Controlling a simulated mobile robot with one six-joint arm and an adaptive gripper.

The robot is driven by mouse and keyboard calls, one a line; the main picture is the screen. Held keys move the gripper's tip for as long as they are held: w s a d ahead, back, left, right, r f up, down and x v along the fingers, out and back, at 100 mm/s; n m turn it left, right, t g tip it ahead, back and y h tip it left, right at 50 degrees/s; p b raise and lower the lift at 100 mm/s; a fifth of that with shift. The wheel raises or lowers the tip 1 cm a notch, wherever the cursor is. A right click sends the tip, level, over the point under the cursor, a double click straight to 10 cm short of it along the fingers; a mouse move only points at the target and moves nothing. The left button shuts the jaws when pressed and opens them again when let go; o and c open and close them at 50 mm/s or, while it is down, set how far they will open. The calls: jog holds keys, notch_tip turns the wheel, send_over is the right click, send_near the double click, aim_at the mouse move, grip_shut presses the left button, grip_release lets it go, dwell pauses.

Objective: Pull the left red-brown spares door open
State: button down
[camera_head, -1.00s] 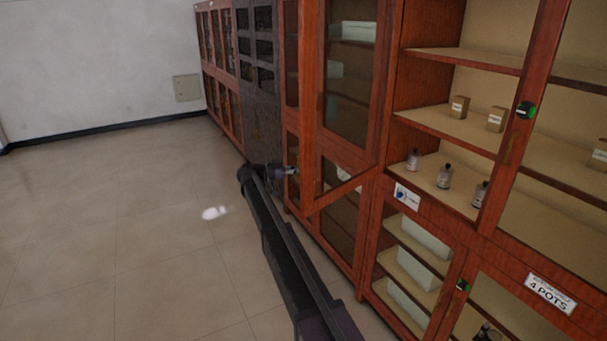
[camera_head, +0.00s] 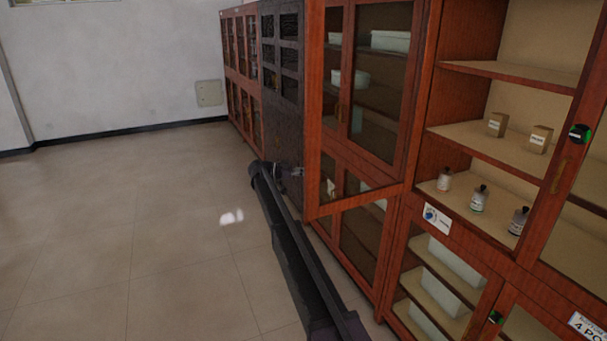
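The red-brown glazed door (camera_head: 314,120) stands open, swung out from the left side of the open shelf bay. Its free edge is toward the left and its hinge side is by the shelves. My gripper (camera_head: 297,172) is at the end of my dark arm, beside the lower part of the door's free edge. It is small and dark against the grey cabinet behind, so I cannot tell whether its fingers are open or touch the door. I see no handle in its grasp.
Small boxes (camera_head: 497,124) and several bottles (camera_head: 479,199) stand on the open shelves. A grey cabinet (camera_head: 283,110) and more red-brown cabinets (camera_head: 240,75) line the wall beyond. The tiled floor (camera_head: 130,220) at left is clear.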

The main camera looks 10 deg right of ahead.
jog(key=shift+w+d, duration=0.1)
jog(key=shift+d, duration=0.3)
jog(key=c, duration=0.7)
grip_release()
jog(key=shift+d, duration=0.15)
jog(key=shift+s+a, duration=0.2)
jog(key=shift+a, duration=0.25)
jog(key=shift+d, duration=0.1)
jog(key=shift+r, duration=0.15)
